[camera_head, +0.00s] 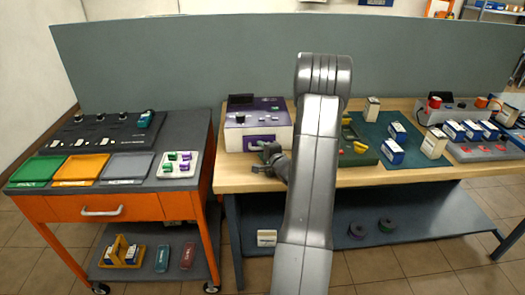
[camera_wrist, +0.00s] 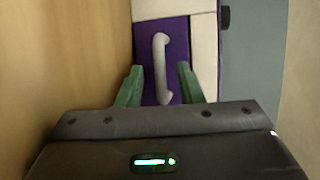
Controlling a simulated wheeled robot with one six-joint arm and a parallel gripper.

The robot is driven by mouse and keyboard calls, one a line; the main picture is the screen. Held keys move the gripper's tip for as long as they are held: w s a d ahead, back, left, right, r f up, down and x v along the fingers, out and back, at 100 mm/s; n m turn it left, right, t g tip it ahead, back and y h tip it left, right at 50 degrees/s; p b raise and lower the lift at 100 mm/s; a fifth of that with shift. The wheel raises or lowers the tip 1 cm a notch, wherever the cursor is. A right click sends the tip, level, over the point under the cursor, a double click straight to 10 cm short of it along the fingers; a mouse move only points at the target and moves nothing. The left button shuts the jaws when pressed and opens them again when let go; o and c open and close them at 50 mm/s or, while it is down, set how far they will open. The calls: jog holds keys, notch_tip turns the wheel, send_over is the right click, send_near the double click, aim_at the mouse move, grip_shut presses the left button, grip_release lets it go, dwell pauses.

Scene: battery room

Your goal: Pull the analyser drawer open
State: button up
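The analyser (camera_head: 262,112) is a white box with a purple sloped top at the left end of the wooden bench. Its purple drawer (camera_head: 256,143) is on the lower front and looks shut. In the wrist view the purple drawer front (camera_wrist: 178,57) carries a pale grey bar handle (camera_wrist: 161,68). My gripper (camera_wrist: 160,84) has green fingers spread apart, one on each side of the handle's near end, with gaps between them. In the head view my gripper (camera_head: 262,160) is just in front of the drawer; my arm hides part of the bench.
The wooden bench (camera_head: 236,178) holds a dark green mat (camera_head: 412,160) with several boxes, right of my arm. At left stands an orange cart (camera_head: 130,208) with trays and a drawer handle. A grey-green partition (camera_head: 200,60) rises behind both.

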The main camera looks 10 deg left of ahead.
grip_shut()
jog(key=shift+s+d+f+b, duration=0.2)
jog(key=shift+s+b, duration=0.3)
jog(key=shift+b, duration=0.25)
jog(key=s+d+b, duration=0.1)
jog(key=s+b, duration=0.2)
jog(key=s, duration=0.1)
jog(key=s+d+b, duration=0.1)
jog(key=s+b, duration=0.2)
jog(key=s, duration=0.1)
jog(key=s+d+b, duration=0.1)
jog(key=s+b, duration=0.2)
jog(key=s, duration=0.1)
jog(key=shift+s+d+r, duration=0.25)
jog(key=shift+s+d, duration=0.1)
jog(key=shift+s, duration=0.05)
grip_release()
